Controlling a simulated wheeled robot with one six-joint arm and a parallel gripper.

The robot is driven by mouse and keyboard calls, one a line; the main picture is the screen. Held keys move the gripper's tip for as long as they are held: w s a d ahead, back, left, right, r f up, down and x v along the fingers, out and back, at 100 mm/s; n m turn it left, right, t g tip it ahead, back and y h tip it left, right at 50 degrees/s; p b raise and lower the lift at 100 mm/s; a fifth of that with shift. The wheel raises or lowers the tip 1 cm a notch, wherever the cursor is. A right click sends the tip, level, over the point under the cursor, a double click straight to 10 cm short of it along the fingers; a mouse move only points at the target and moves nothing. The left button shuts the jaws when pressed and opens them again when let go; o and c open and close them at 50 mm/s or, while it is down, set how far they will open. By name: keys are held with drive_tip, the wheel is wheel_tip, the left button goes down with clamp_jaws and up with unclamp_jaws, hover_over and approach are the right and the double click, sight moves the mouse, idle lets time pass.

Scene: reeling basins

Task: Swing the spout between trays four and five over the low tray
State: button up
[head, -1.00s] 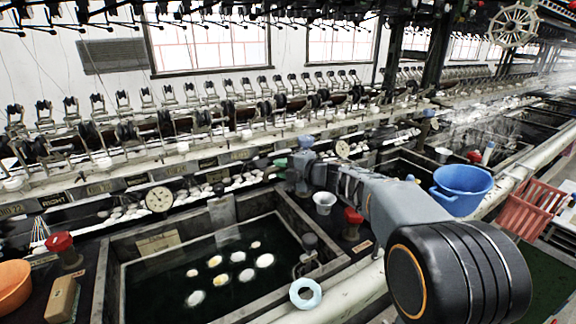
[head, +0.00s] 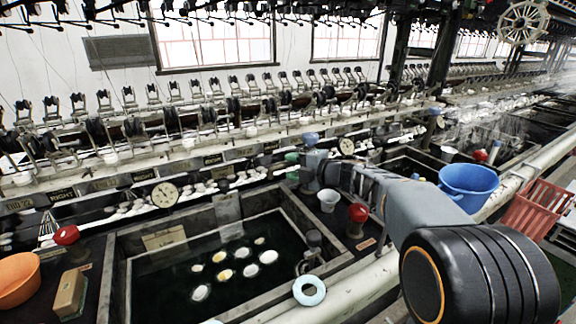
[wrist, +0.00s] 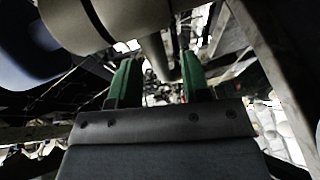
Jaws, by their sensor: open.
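My gripper's two green fingers (wrist: 156,80) stand apart in the wrist view, with a pale cylindrical part (wrist: 158,55) beyond and between them; I cannot tell what it is. In the head view my gripper (head: 292,157) is small and partly hidden by my arm, near the row of reels behind the basin. A dark basin (head: 118,258) holds water with several white cocoons afloat. A curved metal pipe (head: 307,262) stands at its right edge. I cannot tell which spout lies between trays four and five, nor pick out the low tray; the tray labels are unreadable.
A blue bucket (head: 468,188) and a red crate (head: 537,208) stand farther right. A dial (head: 165,195) is behind the basin.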

drive_tip(key=p+v, duration=0.1)
drive_tip(key=v, duration=1)
drive_tip(key=shift+s+d, duration=0.25)
drive_tip(key=shift+r, duration=0.1)
idle(1.5)
